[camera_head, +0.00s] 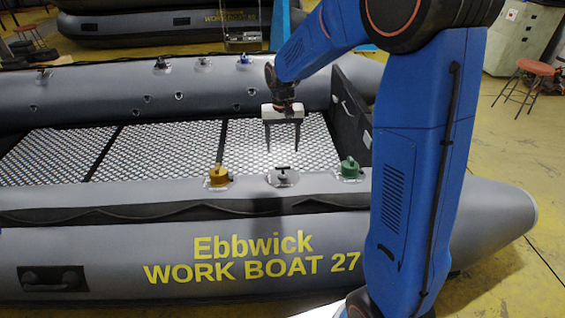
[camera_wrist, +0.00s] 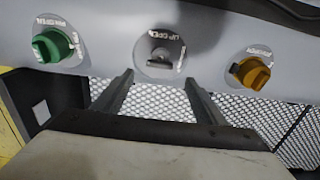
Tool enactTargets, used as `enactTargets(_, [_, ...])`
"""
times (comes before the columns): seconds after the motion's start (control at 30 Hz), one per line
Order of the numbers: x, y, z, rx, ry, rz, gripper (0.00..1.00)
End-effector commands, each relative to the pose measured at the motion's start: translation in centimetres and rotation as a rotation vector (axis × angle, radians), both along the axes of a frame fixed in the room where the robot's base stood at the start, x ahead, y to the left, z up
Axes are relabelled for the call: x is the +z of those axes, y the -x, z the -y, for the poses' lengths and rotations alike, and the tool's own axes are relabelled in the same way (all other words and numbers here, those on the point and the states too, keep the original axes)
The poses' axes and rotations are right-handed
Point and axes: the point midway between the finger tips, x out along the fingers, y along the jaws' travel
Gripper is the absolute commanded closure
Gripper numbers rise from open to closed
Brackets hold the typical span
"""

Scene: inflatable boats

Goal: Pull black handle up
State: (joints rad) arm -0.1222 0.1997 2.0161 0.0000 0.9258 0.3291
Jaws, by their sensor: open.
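The small black handle (camera_head: 283,169) sits on a round grey plate on the near tube of the boat, between a yellow valve knob (camera_head: 218,176) and a green valve knob (camera_head: 349,168). In the wrist view the handle (camera_wrist: 159,54) looks small and dark, on a plate with lettering that seems to read "UP OPEN". My gripper (camera_head: 282,150) is open and empty, fingers pointing down over the boat's floor. In the wrist view my gripper (camera_wrist: 158,78) has its fingertips spread just below the plate, apart from the handle. Nothing visible hides the handle.
The grey boat (camera_head: 120,245) is marked "Ebbwick WORK BOAT 27". A black grab handle (camera_head: 53,279) is on its outer side at left. The far tube (camera_head: 120,96) carries more fittings. A stool (camera_head: 530,72) stands at right. The perforated floor (camera_head: 165,152) is clear.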

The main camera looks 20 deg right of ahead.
Motion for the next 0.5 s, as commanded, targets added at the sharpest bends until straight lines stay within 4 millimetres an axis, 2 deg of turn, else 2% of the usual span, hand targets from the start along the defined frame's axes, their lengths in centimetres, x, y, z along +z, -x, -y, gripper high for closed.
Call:
enactTargets(0.1, [-2.2,0.1,0.0,0.000,0.000,-0.004,0.34])
enactTargets(0.3, [-5.5,0.1,0.0,0.000,0.000,-0.003,0.34])
enactTargets(0.5, [-7.5,0.0,0.0,0.000,0.000,-0.001,0.34])
